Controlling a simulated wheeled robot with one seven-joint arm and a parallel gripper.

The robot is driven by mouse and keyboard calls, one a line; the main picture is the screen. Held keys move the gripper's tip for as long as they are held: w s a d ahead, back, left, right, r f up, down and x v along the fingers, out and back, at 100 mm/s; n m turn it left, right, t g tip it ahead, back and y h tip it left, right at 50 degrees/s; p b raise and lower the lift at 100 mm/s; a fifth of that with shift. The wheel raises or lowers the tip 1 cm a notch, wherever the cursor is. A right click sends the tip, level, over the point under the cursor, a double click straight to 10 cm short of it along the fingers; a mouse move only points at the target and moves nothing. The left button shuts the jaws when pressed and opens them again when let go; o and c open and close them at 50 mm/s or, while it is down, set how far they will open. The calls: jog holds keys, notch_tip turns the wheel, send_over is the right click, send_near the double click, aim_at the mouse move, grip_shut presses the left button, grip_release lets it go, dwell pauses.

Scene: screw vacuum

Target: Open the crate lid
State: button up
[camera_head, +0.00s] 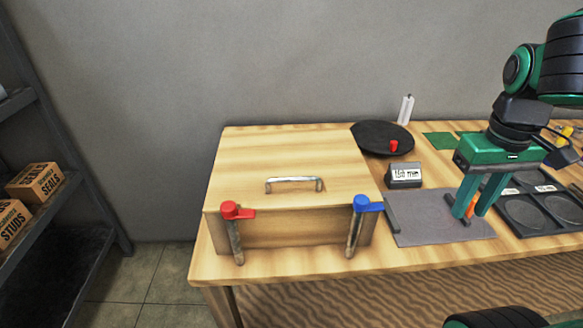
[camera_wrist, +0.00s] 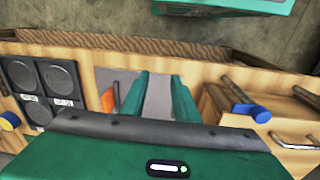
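The wooden crate stands on the left of the table, with its lid (camera_head: 290,160) lying flat and shut. A metal handle (camera_head: 294,184) sits on the lid near its front edge. A red-knobbed latch (camera_head: 234,211) is at the front left corner and a blue-knobbed latch (camera_head: 364,204) at the front right. Each has a metal bar hanging down the crate's front (camera_head: 295,234). The blue latch also shows in the wrist view (camera_wrist: 250,111). My gripper (camera_head: 472,212) is right of the crate, above a grey mat, fingers pointing down, apart and empty.
An orange item (camera_wrist: 108,100) is beside my fingers, outside the gap. A display box (camera_head: 404,175), a dark round plate (camera_head: 382,137) with a small red piece and a white bottle (camera_head: 405,109) stand behind. A black tray (camera_head: 530,212) is at right, shelving (camera_head: 60,190) at left.

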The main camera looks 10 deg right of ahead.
jog(key=w+a+r+n+t, duration=0.1)
jog(key=w+a+r+n, duration=0.5)
jog(key=w+a+n, duration=0.5)
jog(key=n+t, duration=0.1)
jog(key=n, duration=0.7)
send_near(295, 180)
jog(key=shift+y, duration=0.3)
jog(key=f, duration=0.2)
jog(key=w+f, duration=0.1)
jog(key=f, duration=0.1)
jog(key=w+f, duration=0.1)
jog(key=f, duration=0.2)
jog(key=shift+d, duration=0.2)
